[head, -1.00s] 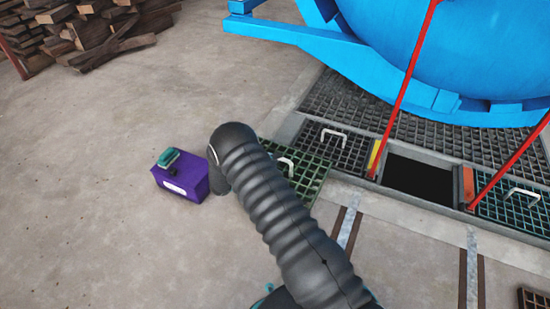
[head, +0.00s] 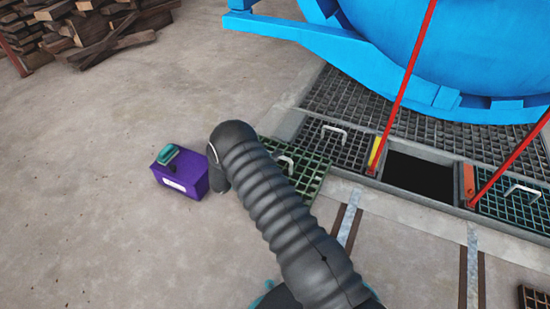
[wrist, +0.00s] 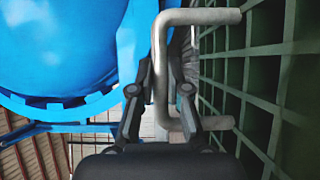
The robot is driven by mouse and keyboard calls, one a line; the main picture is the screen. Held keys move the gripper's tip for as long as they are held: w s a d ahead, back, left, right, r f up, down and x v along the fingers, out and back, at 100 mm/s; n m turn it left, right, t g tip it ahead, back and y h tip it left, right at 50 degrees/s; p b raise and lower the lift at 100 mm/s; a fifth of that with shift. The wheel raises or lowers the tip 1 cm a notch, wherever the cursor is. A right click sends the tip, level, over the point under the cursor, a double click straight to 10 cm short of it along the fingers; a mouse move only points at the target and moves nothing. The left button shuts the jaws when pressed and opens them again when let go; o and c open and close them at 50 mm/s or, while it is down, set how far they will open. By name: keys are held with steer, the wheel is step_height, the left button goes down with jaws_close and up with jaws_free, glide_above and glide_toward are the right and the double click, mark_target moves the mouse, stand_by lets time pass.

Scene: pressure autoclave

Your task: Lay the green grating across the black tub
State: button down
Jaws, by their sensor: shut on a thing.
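The green grating (head: 316,177) shows in the head view beside my dark ribbed arm, which hides part of it. Its pale handle (head: 286,162) shows next to the arm. In the wrist view the green grating (wrist: 262,90) fills the right side, seen close up. My gripper (wrist: 162,75) is shut on its grey metal handle (wrist: 205,16). The gripper is hidden behind the arm in the head view. I cannot make out a black tub in either view.
A dark open pit (head: 420,176) lies between a dark grating (head: 338,146) and a teal grating (head: 508,207). A purple box (head: 180,177) stands left of my arm.

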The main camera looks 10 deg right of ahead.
steer(key=shift+f, duration=0.1)
steer(key=c, duration=1.1)
jaws_free()
